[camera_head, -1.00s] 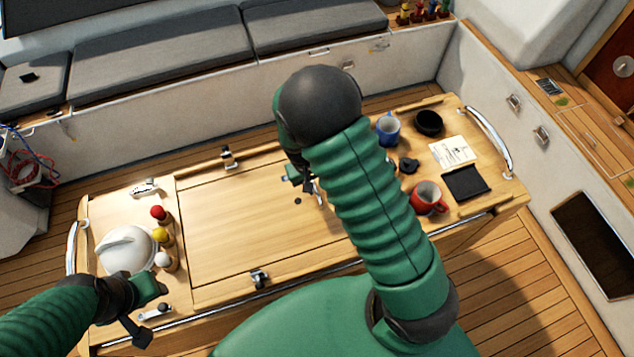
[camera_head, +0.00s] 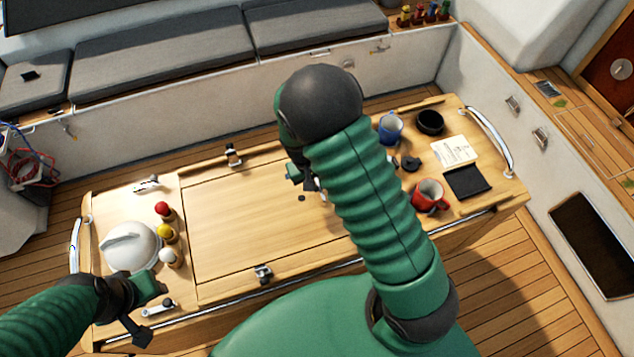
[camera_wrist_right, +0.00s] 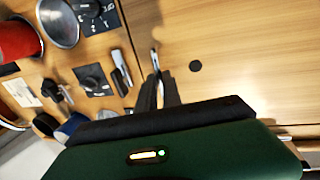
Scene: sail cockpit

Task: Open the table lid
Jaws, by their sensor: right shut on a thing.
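The table lid (camera_head: 240,225) is a flat wooden panel in the middle of the table, lying level with the top around it. It also shows in the right wrist view (camera_wrist_right: 245,50), with a small dark round hole near its edge. My right gripper (camera_head: 309,185) is low over the lid's right side, partly hidden by my arm. In the right wrist view, its dark fingers (camera_wrist_right: 160,86) are close together on a small metal latch (camera_wrist_right: 155,60) beside the hole. My left gripper (camera_head: 140,325) is at the table's front left corner; its jaw opening is unclear.
A white lidded pot (camera_head: 130,247) and red, yellow and white-topped shakers stand at left. Metal latches sit at the lid's back (camera_head: 233,155) and front (camera_head: 263,274). A blue mug (camera_head: 390,128), red mug (camera_head: 428,195), black bowl (camera_head: 430,122) and paper stand at right.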

